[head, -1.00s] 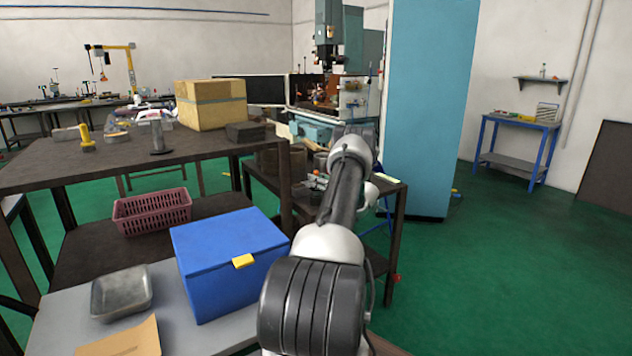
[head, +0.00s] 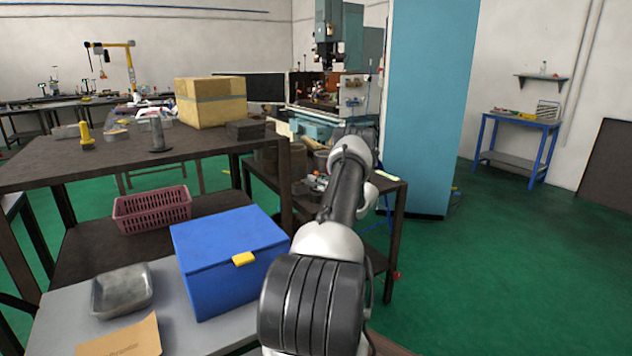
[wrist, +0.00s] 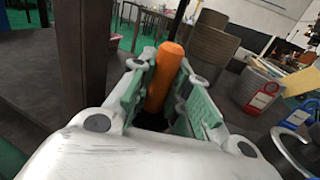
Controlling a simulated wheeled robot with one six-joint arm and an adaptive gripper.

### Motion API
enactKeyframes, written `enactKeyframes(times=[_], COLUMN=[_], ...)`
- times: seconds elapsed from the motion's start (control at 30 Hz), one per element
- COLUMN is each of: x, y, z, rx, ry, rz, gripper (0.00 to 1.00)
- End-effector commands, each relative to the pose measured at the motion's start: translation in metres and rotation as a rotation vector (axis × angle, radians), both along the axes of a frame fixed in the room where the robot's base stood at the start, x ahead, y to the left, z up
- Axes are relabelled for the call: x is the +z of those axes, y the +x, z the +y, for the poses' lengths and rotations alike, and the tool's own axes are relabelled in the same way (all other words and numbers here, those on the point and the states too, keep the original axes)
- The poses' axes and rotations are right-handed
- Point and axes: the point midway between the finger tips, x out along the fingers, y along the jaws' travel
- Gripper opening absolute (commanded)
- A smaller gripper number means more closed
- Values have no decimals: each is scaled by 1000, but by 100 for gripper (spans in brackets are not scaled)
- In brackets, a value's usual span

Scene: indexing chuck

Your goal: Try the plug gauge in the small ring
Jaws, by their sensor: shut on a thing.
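My gripper (wrist: 166,82) is shut on an orange handle (wrist: 166,70), which stands up between the green finger pads in the wrist view. I take the handle to be the plug gauge's; its lower end is hidden by my gripper. To the right, apart from the fingers, are a grey metal cylinder with a red tag (wrist: 262,90) and a piece with a blue tag (wrist: 302,110). A bright metal ring shape (wrist: 298,148) shows at the lower right. I cannot tell which is the small ring. In the head view my arm hides the gripper.
Stacked brown cylinders (wrist: 212,42) stand beyond my gripper on the dark bench, and a dark post (wrist: 84,50) rises close on its left. In the head view, a blue box (head: 228,255), metal tray (head: 122,290) and pink basket (head: 152,208) are at left. The green floor at right is clear.

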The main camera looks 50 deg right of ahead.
Motion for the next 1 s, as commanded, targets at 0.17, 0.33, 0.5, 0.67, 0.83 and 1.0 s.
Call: enactKeyframes(times=[0.17,0.33,0.5,0.67,0.83,1.0], x=[-2,-4,-6,-7,-9,-11], y=[0,0,0,0,0,0], z=[0,0,0,0,0,0], rx=[0,0,0,0,0,0], ry=[-1,0,0,0,0,0], rz=[-1,-1,-1,-1,-1,-1], gripper=[0,0,0,0,0,0])
